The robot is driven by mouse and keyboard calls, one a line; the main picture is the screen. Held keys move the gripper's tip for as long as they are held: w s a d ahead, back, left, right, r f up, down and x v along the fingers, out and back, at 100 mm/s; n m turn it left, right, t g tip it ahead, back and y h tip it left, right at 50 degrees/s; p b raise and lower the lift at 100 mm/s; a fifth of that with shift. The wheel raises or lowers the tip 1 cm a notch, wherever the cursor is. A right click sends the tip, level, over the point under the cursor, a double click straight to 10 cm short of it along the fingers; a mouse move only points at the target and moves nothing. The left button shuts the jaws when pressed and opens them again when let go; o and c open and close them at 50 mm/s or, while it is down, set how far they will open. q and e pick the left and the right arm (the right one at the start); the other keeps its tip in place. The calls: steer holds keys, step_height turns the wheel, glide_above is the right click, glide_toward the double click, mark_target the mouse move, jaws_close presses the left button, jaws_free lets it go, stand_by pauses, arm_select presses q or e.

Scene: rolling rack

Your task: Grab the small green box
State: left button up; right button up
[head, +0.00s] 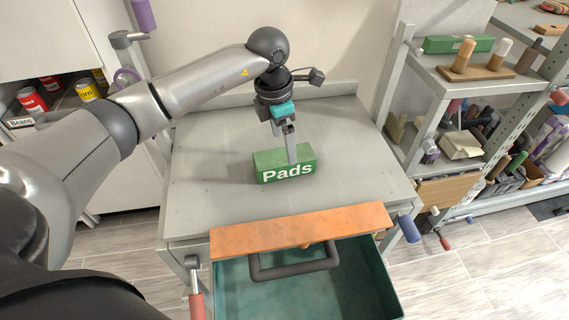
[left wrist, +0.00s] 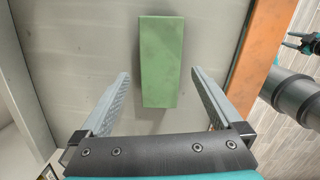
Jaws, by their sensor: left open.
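The small green box (head: 272,165), with "Pads" in white on its front, rests on the grey top of the rolling rack (head: 210,195). In the left wrist view the green box (left wrist: 161,62) lies lengthwise, ahead of and between the two finger lines. My left gripper (head: 291,150) is over the box, pointing down, and in the head view one finger overlaps the box's right part. In the left wrist view the left gripper (left wrist: 168,85) is open with nothing between its fingers. I cannot tell whether a finger touches the box. My right gripper is not seen in the head view.
A shelf (head: 440,75) with another green box (head: 458,44) stands at right. A cabinet with cans (head: 32,100) is at left. The top around the box is clear.

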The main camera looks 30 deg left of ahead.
mark_target(285, 155)
arm_select(q)
steer(key=shift+w+d+f+b, duration=0.1)
steer(key=shift+f+b, duration=0.2)
steer(key=shift+f, duration=1.1)
steer(key=shift+w+f+b, duration=0.1)
steer(key=shift+f+b, duration=0.2)
steer(key=shift+f, duration=1.05)
steer(key=shift+s, duration=0.1)
steer(key=shift+c, duration=0.2)
steer(key=c, duration=1.4)
steer(key=shift+r, duration=0.2)
steer(key=shift+c, duration=0.2)
